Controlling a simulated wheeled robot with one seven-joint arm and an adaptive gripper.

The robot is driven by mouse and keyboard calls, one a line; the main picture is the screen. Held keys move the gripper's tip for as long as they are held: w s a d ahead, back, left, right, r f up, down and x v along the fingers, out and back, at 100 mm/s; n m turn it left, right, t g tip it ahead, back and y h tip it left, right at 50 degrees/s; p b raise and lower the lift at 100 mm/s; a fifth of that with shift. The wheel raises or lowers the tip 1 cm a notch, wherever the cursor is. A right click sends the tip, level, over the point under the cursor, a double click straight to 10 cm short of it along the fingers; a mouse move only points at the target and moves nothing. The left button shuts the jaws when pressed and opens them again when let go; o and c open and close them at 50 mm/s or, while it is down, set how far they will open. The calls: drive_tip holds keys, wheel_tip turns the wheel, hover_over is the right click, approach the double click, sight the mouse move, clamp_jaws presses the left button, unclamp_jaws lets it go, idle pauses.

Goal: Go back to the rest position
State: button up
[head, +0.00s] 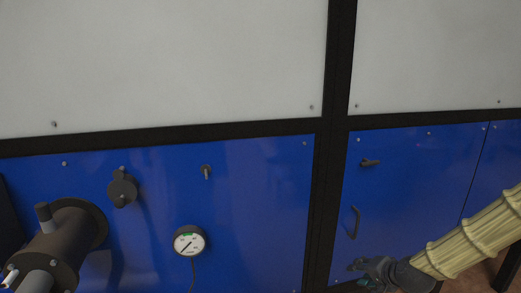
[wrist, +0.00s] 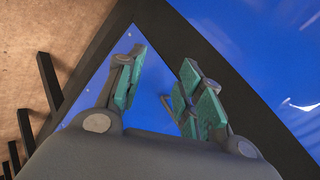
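My gripper (head: 364,272) is at the lower right of the head view, at the end of my arm in its ribbed yellowish sleeve. It is in front of the blue door and below the door's dark handle (head: 354,222). In the wrist view my gripper (wrist: 163,60) has its two green-padded fingers apart. I see blue panel between them and nothing held. A thin dark bar (wrist: 178,100), perhaps the door handle, shows beside the right finger; I cannot tell whether it touches.
The blue door (head: 410,190) has a dark latch (head: 370,162) near its top. A black frame post (head: 325,200) stands left of it. The left blue panel (head: 260,220) carries a round gauge (head: 189,241) and a dark pipe fitting (head: 62,245). White panels (head: 170,60) are above.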

drive_tip(key=s+a+f+n+g+h, duration=0.1)
drive_tip(key=s+a+f+n+g, duration=0.15)
drive_tip(key=s+f, duration=0.6)
drive_tip(key=s+a+f+n+g, duration=0.2)
drive_tip(key=s+a+f, duration=0.1)
drive_tip(key=s+f, duration=0.6)
drive_tip(key=s+a+f+n+g, duration=0.1)
drive_tip(key=s+f, duration=0.4)
drive_tip(key=s, duration=0.6)
drive_tip(key=s+a+f+n+g+h, duration=0.1)
drive_tip(key=s+f+n+g, duration=0.2)
drive_tip(key=s+f, duration=0.3)
drive_tip(key=s, duration=0.5)
drive_tip(key=shift+s+a+n+h, duration=0.3)
drive_tip(key=shift+s+a+n, duration=0.05)
drive_tip(key=shift+a, duration=0.05)
drive_tip(key=shift+g, duration=0.25)
